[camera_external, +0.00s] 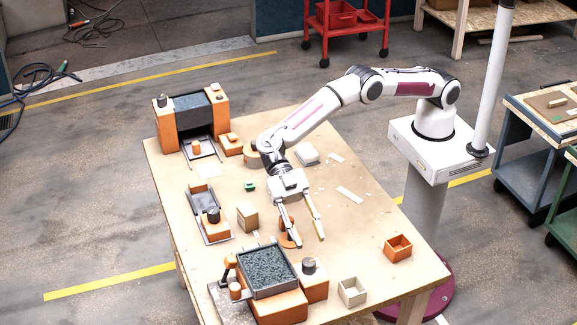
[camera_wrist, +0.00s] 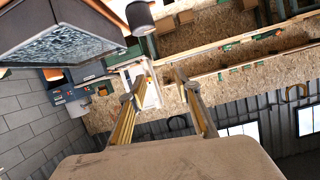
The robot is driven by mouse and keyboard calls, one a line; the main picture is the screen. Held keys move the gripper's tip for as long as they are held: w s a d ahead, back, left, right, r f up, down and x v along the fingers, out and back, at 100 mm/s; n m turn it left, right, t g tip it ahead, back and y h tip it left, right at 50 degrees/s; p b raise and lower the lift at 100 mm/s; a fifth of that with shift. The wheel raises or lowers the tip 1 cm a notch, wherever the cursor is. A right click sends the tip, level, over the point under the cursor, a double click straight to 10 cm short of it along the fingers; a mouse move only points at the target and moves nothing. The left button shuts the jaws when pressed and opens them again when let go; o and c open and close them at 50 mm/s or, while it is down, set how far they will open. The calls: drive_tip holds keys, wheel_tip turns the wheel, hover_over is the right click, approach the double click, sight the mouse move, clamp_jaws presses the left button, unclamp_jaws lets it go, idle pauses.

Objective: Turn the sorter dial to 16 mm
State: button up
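Several dark knobs show, and I cannot tell by label which is the sorter dial. One dark knob (camera_external: 309,266) stands on the orange block of the front machine, beside its tray of dark granules (camera_external: 266,270). A dark knob (camera_wrist: 140,18) also shows at the top of the wrist view, right of a granule-filled tray (camera_wrist: 62,45). No scale or 16 mm mark is readable. My gripper (camera_external: 309,241) is open and empty, fingers pointing down, just behind the front knob and apart from it. Its spread fingers also show in the wrist view (camera_wrist: 164,68).
Another dark knob (camera_external: 213,214) sits on the left unit, and one (camera_external: 166,102) on the back orange machine. A tan block (camera_external: 247,217), a pale open box (camera_external: 352,291) and an orange open box (camera_external: 398,247) stand nearby. The table's right-middle is mostly clear.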

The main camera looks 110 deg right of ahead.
drive_tip(key=s+d+f+m+y, duration=0.1)
drive_tip(key=f, duration=0.1)
drive_tip(key=s+d+f+m+t+y, duration=0.1)
drive_tip(key=s, duration=0.1)
drive_tip(key=shift+s+d+f+m, duration=0.1)
drive_tip(key=shift+d+f+m, duration=0.25)
drive_tip(key=shift+m, duration=0.05)
drive_tip(key=m+t, duration=0.2)
drive_tip(key=t, duration=0.5)
approach(309, 261)
drive_tip(key=shift+f+v, duration=0.25)
drive_tip(key=shift+v, duration=0.85)
drive_tip(key=shift+a, duration=0.15)
drive_tip(key=shift+x, duration=5.9)
drive_tip(key=c, duration=0.8)
